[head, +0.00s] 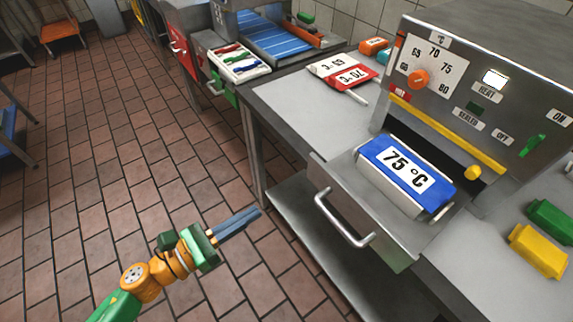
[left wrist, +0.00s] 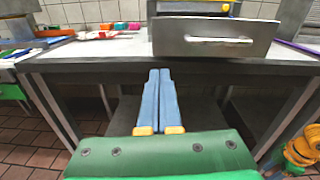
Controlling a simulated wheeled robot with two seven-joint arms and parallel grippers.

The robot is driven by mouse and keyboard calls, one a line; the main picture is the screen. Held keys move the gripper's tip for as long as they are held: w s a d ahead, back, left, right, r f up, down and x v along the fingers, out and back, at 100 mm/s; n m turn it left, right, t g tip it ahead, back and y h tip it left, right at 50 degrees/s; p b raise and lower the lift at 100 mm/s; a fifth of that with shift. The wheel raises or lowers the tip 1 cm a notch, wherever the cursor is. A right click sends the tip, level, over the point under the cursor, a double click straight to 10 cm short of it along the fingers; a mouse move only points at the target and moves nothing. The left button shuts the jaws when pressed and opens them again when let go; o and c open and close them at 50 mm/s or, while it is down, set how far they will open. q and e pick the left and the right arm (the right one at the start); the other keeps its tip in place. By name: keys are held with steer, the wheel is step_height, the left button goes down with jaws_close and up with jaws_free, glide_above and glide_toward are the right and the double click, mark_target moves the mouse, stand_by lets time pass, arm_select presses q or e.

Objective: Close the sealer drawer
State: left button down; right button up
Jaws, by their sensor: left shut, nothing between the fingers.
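The sealer drawer (head: 322,178) is pulled out from the grey sealer (head: 480,60), with its metal handle (head: 343,222) facing me. A blue-topped white block (head: 408,168) labelled "75 °C" lies in the drawer. My left gripper (head: 258,211) is shut and empty, to the left of the handle and apart from it. In the left wrist view, the shut blue fingers (left wrist: 160,72) point toward the counter, below and left of the drawer front (left wrist: 215,30) and its handle (left wrist: 217,40).
The sealer has an orange dial (head: 419,78) and a yellow knob (head: 473,172). Cards (head: 343,72) lie on the counter (head: 290,105) left of it. Yellow (head: 537,251) and green blocks (head: 551,221) lie at right.

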mark_target(321, 181)
arm_select(q)
steer(key=shift+m+h, duration=0.3)
steer(key=shift+m, duration=0.4)
steer(key=p+x, duration=0.1)
steer(key=x, duration=0.3)
steer(key=s+d+p+x, duration=0.1)
steer(key=p+x, duration=0.1)
steer(key=x, duration=0.3)
steer(key=s+r+p+x, duration=0.1)
steer(key=x, duration=0.3)
steer(key=shift+w+d+r, duration=0.15)
steer(key=shift+w+d, duration=0.05)
steer(key=shift+d, duration=0.4)
steer(key=shift+w, duration=0.1)
arm_select(e)
steer(key=r, duration=0.1)
steer(key=s+r, duration=0.1)
steer(key=r, duration=0.2)
steer(key=shift+s+d+r, duration=0.15)
steer(key=shift+s+d, duration=0.1)
steer(key=shift+s, duration=0.1)
